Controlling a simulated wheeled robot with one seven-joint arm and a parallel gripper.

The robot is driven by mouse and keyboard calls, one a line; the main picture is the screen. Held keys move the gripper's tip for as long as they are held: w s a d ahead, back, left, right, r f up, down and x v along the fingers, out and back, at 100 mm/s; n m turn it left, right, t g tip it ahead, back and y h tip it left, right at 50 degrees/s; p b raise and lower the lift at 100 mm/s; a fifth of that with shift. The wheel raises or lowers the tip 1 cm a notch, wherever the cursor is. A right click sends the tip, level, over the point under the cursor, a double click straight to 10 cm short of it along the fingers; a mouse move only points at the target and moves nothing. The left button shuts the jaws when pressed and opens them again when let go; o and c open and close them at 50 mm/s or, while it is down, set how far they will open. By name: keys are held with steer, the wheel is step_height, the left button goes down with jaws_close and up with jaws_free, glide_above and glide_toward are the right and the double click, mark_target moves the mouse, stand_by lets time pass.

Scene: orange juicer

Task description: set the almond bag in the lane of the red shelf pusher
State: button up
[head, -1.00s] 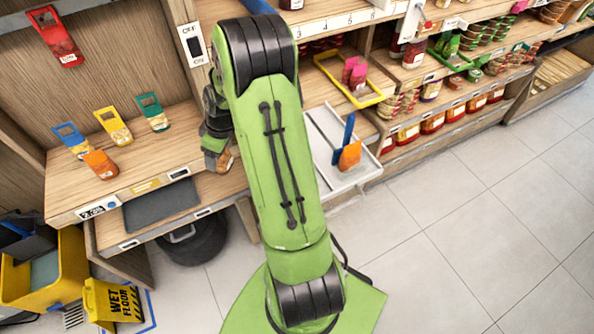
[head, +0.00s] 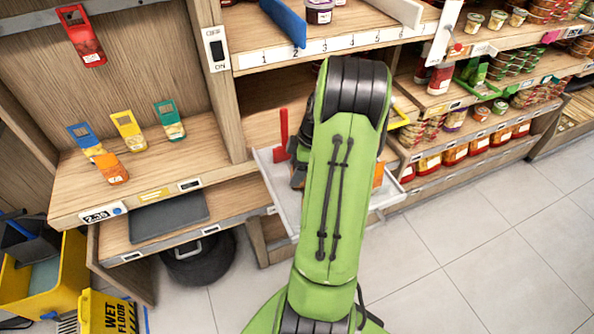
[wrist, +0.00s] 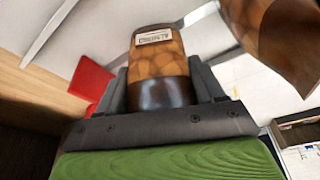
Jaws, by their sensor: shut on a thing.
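The almond bag (wrist: 158,60), brown with an almond print and a white label, is held between the fingers of my gripper (wrist: 162,88). In the head view, my gripper (head: 298,172) is over the left part of the white tray (head: 268,182), largely hidden by my arm. The red shelf pusher (head: 283,132) stands upright just left of my gripper; a red piece (wrist: 92,80) also shows left of the bag in the wrist view. I cannot tell whether the bag touches the tray floor.
Another brown almond-print bag (wrist: 285,38) is close at right in the wrist view. An orange piece (head: 378,174) shows past my arm. A numbered shelf edge (head: 335,42) runs above. Hanging packets and a wooden shelf (head: 150,185) are at left.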

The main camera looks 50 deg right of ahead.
steer(key=o, duration=1)
steer(key=shift+o, duration=0.2)
steer(key=p+v, duration=0.3)
steer(key=v, duration=0.9)
steer(key=w+a+r, duration=0.4)
steer(key=a, duration=0.3)
steer(key=a+r+m+h, duration=0.25)
steer(key=a+r, duration=0.25)
steer(key=a, duration=0.7)
steer(key=s+a+m+t, duration=0.2)
steer(key=s+a+m, duration=0.3)
steer(key=s+a, duration=0.6)
steer(key=a, duration=0.2)
steer(key=shift+a+r+t, duration=0.4)
